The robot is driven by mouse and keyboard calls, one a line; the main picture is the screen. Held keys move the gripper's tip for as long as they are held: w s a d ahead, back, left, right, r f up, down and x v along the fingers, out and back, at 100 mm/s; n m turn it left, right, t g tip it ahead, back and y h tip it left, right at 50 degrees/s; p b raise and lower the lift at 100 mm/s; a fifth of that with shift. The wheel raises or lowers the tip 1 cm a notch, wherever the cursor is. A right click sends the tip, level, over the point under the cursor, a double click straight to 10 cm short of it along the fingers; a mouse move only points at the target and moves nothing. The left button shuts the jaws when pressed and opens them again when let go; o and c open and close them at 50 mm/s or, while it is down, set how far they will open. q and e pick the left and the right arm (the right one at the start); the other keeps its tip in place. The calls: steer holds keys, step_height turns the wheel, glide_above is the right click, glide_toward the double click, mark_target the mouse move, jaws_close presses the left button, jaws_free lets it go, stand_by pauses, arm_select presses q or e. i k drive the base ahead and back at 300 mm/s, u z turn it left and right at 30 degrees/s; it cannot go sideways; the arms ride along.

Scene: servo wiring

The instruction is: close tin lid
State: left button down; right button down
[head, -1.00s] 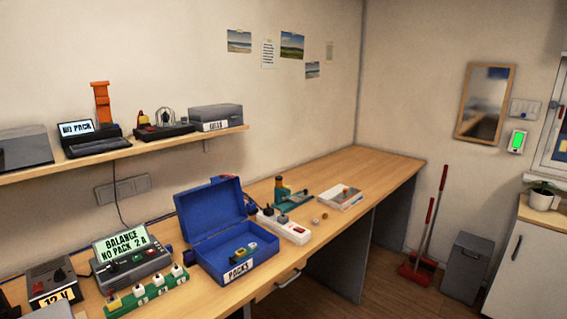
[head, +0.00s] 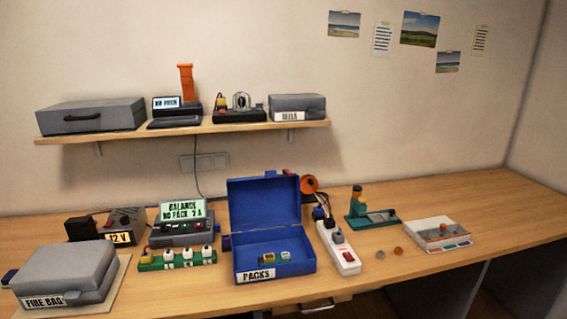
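A blue tin (head: 273,262) labelled PACKS stands on the workbench near the middle of the head view. Its blue lid (head: 264,203) is open and stands up at the back of the box. Two small packs (head: 277,257), one yellowish and one pale, sit inside the tin. Neither of my grippers shows in the head view.
A grey fire bag (head: 66,272) lies at the front left of the bench. A green strip (head: 178,260) and a balance charger (head: 181,222) stand left of the tin. A white power strip (head: 338,248) stands close on its right.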

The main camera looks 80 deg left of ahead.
mark_target(271, 200)
steer(key=u, duration=0.45)
steer(key=i, duration=0.85)
steer(key=u, duration=0.75)
